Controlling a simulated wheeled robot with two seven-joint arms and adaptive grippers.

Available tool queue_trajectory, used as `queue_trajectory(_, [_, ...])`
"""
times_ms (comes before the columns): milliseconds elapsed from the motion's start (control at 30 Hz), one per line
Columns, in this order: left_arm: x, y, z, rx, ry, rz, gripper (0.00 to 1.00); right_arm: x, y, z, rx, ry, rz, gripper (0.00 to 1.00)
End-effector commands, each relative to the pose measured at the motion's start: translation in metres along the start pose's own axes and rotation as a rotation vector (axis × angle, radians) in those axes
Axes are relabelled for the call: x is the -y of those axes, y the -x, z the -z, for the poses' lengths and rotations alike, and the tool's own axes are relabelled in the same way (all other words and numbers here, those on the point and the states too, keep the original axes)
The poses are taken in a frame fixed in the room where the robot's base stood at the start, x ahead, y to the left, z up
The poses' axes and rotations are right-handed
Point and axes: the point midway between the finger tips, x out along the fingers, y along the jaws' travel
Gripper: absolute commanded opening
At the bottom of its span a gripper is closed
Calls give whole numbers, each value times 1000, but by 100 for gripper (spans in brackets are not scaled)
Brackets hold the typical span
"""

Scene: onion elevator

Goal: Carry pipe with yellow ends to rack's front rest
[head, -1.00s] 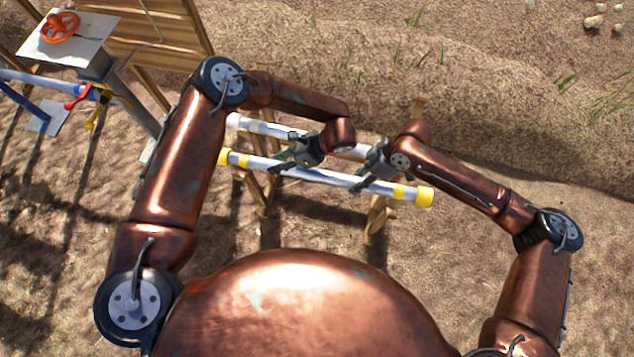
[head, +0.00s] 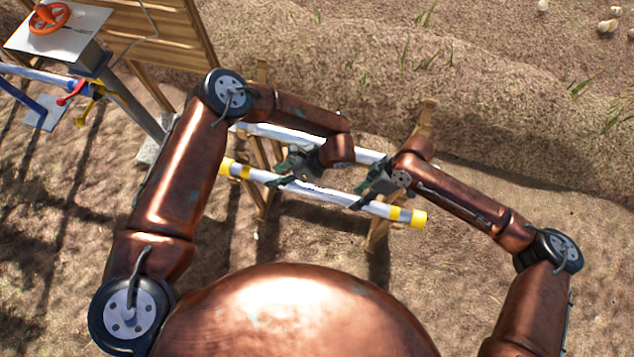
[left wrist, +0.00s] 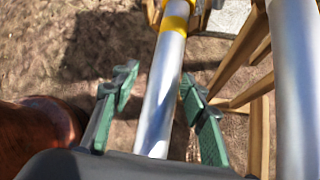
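The pipe with yellow ends (head: 328,193) is silver-grey and slants slightly down to the right in the head view. My left gripper (head: 282,173) is at its left half. In the left wrist view its green fingers (left wrist: 158,95) stand apart on both sides of the pipe (left wrist: 163,90), with gaps showing. My right gripper (head: 367,192) is at the pipe's right half; its finger gap is too small to judge. The wooden rack (head: 426,115) is under and behind the pipe. I cannot tell whether the pipe touches its front rest.
A second pipe with white ends (head: 275,131) lies on the rack behind, parallel to the first. At left are a stand with an orange handwheel (head: 48,18), a pipe with red and yellow valve handles (head: 70,92), and a wooden board (head: 150,40). Open dirt lies at right.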

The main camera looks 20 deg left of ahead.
Motion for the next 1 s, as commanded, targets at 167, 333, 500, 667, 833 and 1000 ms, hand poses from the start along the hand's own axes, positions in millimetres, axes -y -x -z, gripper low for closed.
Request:
queue_trajectory(167, [-2,2,0,-3,0,4,47,3,0,1,-2,3,-1,47])
queue_trajectory(333, [-3,3,1,-5,1,6,53,4,0,2,-3,4,-1,47])
queue_trajectory(500, [-2,3,1,-6,0,5,64,4,0,2,-4,4,1,47])
queue_trajectory(667, [0,3,2,-7,-1,3,76,2,-1,2,-4,3,4,47])
queue_trajectory(833, [1,2,3,-7,-3,2,76,1,-2,2,-4,3,6,47])
queue_trajectory(1000, [2,5,3,-7,-3,3,76,1,-2,2,-4,3,6,47])
